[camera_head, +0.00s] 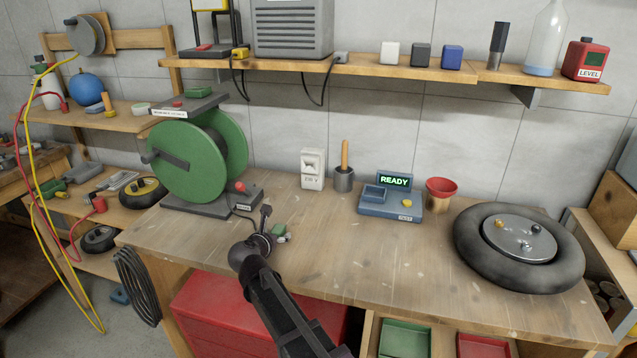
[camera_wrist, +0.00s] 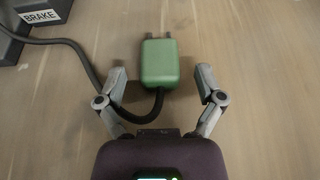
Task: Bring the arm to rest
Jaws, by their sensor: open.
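My gripper (camera_head: 266,222) is over the front left part of the wooden workbench (camera_head: 350,243). In the wrist view my gripper (camera_wrist: 166,87) is open, with its two fingers spread apart. A green plug (camera_wrist: 160,62) with two dark prongs lies on the bench between and just beyond the fingertips, with visible gaps on both sides. It also shows in the head view (camera_head: 279,234), partly hidden by my gripper. A black cable (camera_wrist: 85,62) runs from the plug toward the box marked BRAKE (camera_wrist: 30,20).
A green reel (camera_head: 220,150) stands at the bench's left. The bench's middle is mostly clear.

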